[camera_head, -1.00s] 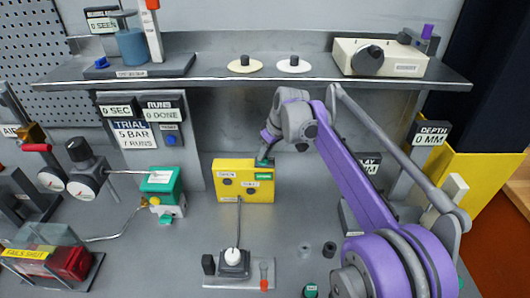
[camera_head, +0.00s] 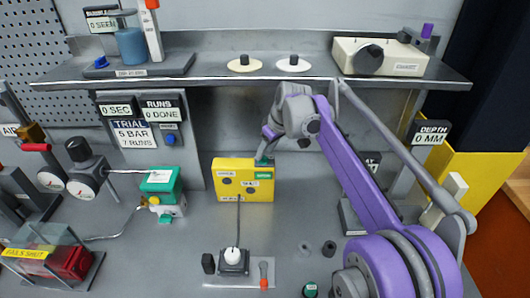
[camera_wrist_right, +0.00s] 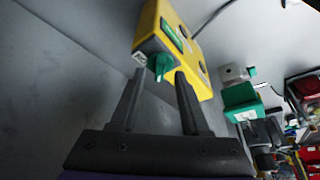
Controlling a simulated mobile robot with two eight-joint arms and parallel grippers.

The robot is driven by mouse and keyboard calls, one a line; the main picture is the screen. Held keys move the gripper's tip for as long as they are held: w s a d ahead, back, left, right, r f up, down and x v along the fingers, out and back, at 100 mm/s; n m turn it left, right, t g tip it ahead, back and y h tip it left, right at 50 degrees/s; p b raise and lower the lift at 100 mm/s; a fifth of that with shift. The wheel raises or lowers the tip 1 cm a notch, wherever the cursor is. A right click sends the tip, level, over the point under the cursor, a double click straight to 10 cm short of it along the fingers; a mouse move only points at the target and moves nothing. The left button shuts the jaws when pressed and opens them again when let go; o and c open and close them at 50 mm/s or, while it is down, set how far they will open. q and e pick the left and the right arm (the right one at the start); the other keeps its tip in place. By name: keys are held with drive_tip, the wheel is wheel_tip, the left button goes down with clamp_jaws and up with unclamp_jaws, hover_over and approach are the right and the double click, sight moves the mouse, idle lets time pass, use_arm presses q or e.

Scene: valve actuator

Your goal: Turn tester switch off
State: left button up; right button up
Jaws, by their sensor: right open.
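The yellow tester box (camera_head: 230,188) stands upright on the grey bench in the middle of the head view, with a green label and dark round ports on its face. It also shows in the right wrist view (camera_wrist_right: 163,30). A green switch knob (camera_wrist_right: 159,66) sticks out of the box's end there; in the head view it is a small green bit (camera_head: 264,161) at the box's top right. My right gripper (camera_wrist_right: 160,74) is open, with its fingertips on either side of the knob. I cannot tell whether they touch it. My left gripper is not in view.
A shelf edge (camera_head: 250,83) runs above the box. A green-and-white actuator (camera_head: 162,190) stands to its left, and a small lever stand (camera_head: 234,262) is in front, with a rod or cable rising towards the box. Bare bench lies between them.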

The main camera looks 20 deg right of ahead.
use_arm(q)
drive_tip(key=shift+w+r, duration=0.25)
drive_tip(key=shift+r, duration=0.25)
use_arm(e)
drive_tip(key=v, duration=0.9)
drive_tip(key=shift+r, duration=0.25)
drive_tip(key=shift+s, duration=0.15)
